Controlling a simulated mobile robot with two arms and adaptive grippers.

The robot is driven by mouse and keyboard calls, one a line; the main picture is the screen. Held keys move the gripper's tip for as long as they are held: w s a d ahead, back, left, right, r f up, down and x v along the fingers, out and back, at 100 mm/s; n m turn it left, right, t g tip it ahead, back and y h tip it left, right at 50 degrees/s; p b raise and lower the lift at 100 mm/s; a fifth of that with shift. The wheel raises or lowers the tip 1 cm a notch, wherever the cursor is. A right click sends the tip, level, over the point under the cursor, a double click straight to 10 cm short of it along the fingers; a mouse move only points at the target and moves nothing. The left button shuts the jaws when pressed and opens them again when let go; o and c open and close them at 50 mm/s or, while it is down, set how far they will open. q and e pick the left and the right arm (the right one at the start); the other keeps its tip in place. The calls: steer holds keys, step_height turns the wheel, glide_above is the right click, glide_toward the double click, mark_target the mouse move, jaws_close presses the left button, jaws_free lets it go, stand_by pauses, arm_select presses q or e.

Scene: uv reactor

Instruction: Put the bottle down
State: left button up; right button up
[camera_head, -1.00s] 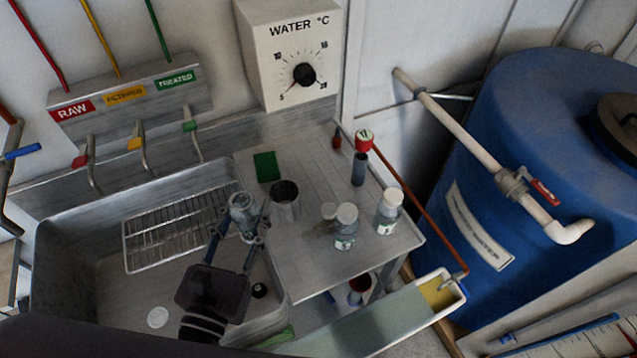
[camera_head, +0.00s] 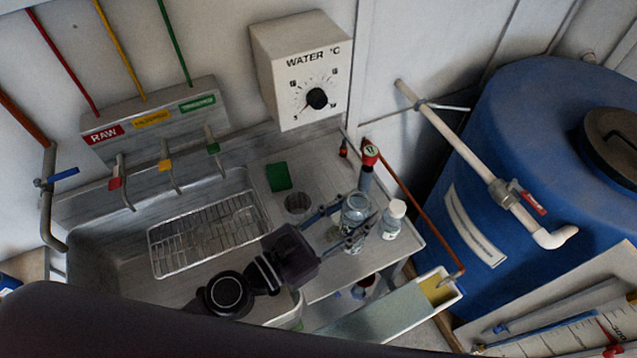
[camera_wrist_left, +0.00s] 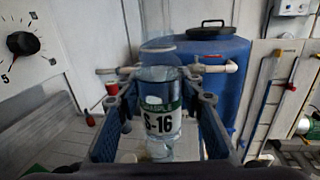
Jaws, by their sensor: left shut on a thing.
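My left gripper (camera_head: 358,214) is shut on a clear bottle (camera_head: 355,207), with one finger on each side of it. In the left wrist view the bottle (camera_wrist_left: 160,120) stands upright between the fingers, with a green and white label reading S-16. It is over the right part of the metal counter (camera_head: 325,160); I cannot tell whether its base touches the surface. A white-capped bottle (camera_head: 392,219) stands just to its right on the counter. My right gripper is not in view.
A metal cup (camera_head: 298,202) and a green pad (camera_head: 279,177) are left of the held bottle. A dark tube with a red top (camera_head: 369,156) stands behind it. The sink with a wire rack (camera_head: 205,235) lies left. A blue tank (camera_head: 500,130) stands right.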

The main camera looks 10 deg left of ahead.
arm_select(q)
steer(key=w+a+f+m+b, duration=0.1)
steer(key=w+a+m+b, duration=0.1)
steer(key=w+a+b, duration=0.55)
steer(key=w+a+f+m+b, duration=0.1)
steer(key=w+a+f+b, duration=0.2)
steer(key=w, duration=0.7)
steer(key=a+f+b, duration=0.1)
steer(key=f+b, duration=0.1)
steer(key=b, duration=0.1)
steer(key=w+a+f+b, duration=0.1)
steer(key=f+b, duration=0.2)
steer(key=w+f+b, duration=0.1)
steer(key=f+b, duration=0.2)
steer(key=shift+a+f, duration=0.25)
steer(key=shift+a, duration=0.15)
steer(key=n+p, duration=0.1)
steer(key=p, duration=0.2)
steer(key=w+n+p, duration=0.1)
steer(key=n+p, duration=0.1)
steer(key=p, duration=0.1)
steer(key=shift+w+a, duration=0.15)
steer(key=shift+a, duration=0.2)
steer(key=shift+f+b, duration=0.4)
steer(key=shift+f, duration=0.25)
steer(key=shift+f+b, duration=0.35)
steer(key=shift+f, duration=0.15)
